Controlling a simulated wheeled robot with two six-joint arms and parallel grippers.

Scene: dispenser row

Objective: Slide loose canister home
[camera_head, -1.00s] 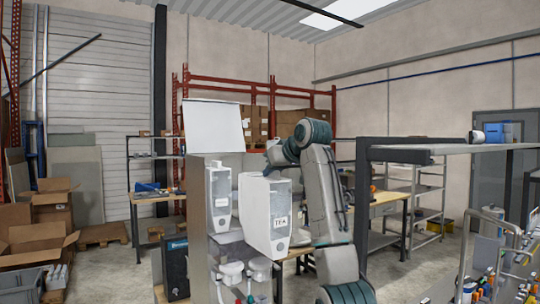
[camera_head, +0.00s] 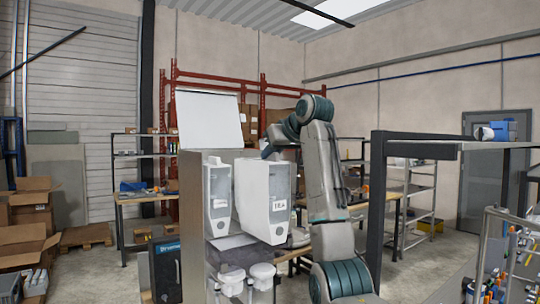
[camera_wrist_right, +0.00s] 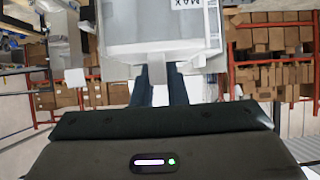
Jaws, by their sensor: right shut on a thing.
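The loose canister (camera_head: 262,205) is a white box with a clear front window, a tapered bottom and a small dark-lettered label. It stands upright in the head view, in front of the right part of the dispenser cabinet (camera_head: 190,220). A second, narrower canister (camera_head: 216,200) sits to its left in the cabinet. My right gripper (camera_head: 268,150) is shut on the loose canister near its top back edge, and the canister partly hides the fingers. In the right wrist view, the canister (camera_wrist_right: 160,25) is ahead of the fingers. I cannot tell whether it touches the cabinet's inside. My left gripper is not in view.
The cabinet's white lid (camera_head: 209,120) stands raised. Two white cups (camera_head: 262,276) are under the canisters. A dark-framed shelf (camera_head: 420,143) stands right of my arm. A workbench (camera_head: 138,197) and cardboard boxes (camera_head: 32,195) are at the left.

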